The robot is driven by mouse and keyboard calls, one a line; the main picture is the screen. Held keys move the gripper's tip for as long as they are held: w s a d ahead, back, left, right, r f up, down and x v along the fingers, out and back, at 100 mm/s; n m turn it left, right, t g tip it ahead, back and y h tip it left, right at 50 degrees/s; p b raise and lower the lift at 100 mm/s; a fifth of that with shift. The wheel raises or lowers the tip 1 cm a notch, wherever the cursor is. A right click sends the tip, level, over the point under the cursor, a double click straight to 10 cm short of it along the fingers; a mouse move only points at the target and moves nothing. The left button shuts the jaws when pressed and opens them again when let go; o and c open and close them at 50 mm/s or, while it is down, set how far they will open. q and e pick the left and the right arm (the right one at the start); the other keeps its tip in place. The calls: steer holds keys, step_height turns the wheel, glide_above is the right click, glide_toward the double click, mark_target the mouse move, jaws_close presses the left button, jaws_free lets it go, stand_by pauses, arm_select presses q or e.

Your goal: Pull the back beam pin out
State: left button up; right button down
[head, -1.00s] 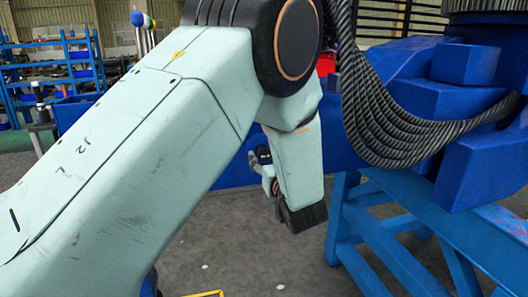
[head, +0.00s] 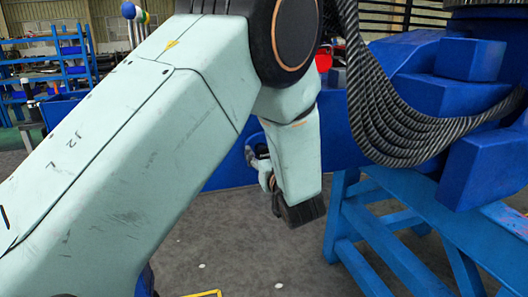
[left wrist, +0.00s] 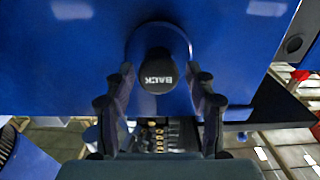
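The back beam pin (left wrist: 158,75) has a round black knob lettered "BACK". In the left wrist view it sits in a round collar on the face of the blue beam (left wrist: 235,50). My left gripper (left wrist: 160,88) is open, with one dark finger on each side of the knob. Gaps show between the fingers and the knob, so I see no grip. In the head view the blue beam (head: 230,175) runs behind my left arm, and the pin is hidden there. My right gripper is in neither view.
A blue trestle stand (head: 345,225) stands on the grey floor at the right. A bundle of dark ribbed cable (head: 385,130) hangs beside blue blocks above it. Blue shelving (head: 75,55) stands far left. Floor below my left arm is largely clear.

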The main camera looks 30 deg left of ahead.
arm_select(q)
steer(key=shift+s, duration=0.1)
steer(key=shift+c, duration=0.7)
steer(key=shift+w+a+f, duration=0.1)
steer(key=shift+w+f, duration=0.15)
steer(key=shift+w, duration=0.1)
steer(key=c, duration=0.5)
steer(key=shift+s+r, duration=0.1)
jaws_close()
